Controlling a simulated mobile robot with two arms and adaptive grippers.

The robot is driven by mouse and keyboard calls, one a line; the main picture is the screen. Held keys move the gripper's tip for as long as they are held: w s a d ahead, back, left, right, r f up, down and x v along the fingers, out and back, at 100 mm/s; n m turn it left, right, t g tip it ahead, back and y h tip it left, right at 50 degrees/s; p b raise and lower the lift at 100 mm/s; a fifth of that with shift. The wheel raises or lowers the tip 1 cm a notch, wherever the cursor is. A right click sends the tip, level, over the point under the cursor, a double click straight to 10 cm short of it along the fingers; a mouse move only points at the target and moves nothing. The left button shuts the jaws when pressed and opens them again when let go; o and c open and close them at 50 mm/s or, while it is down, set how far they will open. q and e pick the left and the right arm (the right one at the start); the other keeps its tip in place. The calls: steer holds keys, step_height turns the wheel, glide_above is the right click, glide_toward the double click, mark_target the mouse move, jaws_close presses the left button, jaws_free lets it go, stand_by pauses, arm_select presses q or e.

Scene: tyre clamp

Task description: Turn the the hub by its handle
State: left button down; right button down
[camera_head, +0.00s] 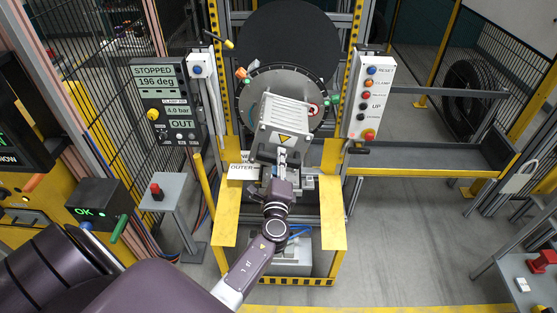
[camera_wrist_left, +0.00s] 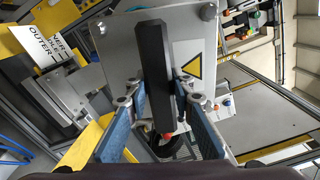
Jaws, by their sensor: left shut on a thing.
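The hub (camera_head: 258,84) is a round grey disc on the machine's front. A grey box (camera_head: 285,113) with a yellow warning triangle covers its lower middle. In the left wrist view, a black bar handle (camera_wrist_left: 152,65) stands in front of this grey box (camera_wrist_left: 190,48). My left gripper (camera_head: 283,160) is at the box's lower edge. In the left wrist view its blue fingers (camera_wrist_left: 160,104) are on either side of the black bar, shut on it. The contact is partly hidden. My right gripper is not in view.
A display (camera_head: 158,84) left of the hub reads STOPPED, 196 deg, OUT. A button panel (camera_head: 369,97) stands to the right. Yellow frame plates (camera_head: 328,222) flank my arm. A sign (camera_head: 242,171) reads OUTER. A pedestal with a red button (camera_head: 156,191) stands left.

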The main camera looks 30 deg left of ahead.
arm_select(q)
steer(key=shift+m, duration=2)
steer(key=shift+f+m+p, duration=0.1)
steer(key=shift+m+p, duration=0.25)
steer(key=shift+m, duration=0.05)
steer(key=c, duration=1.7)
jaws_free()
steer(key=v, duration=1.2)
steer(key=shift+s, duration=0.1)
steer(key=shift+a, duration=0.1)
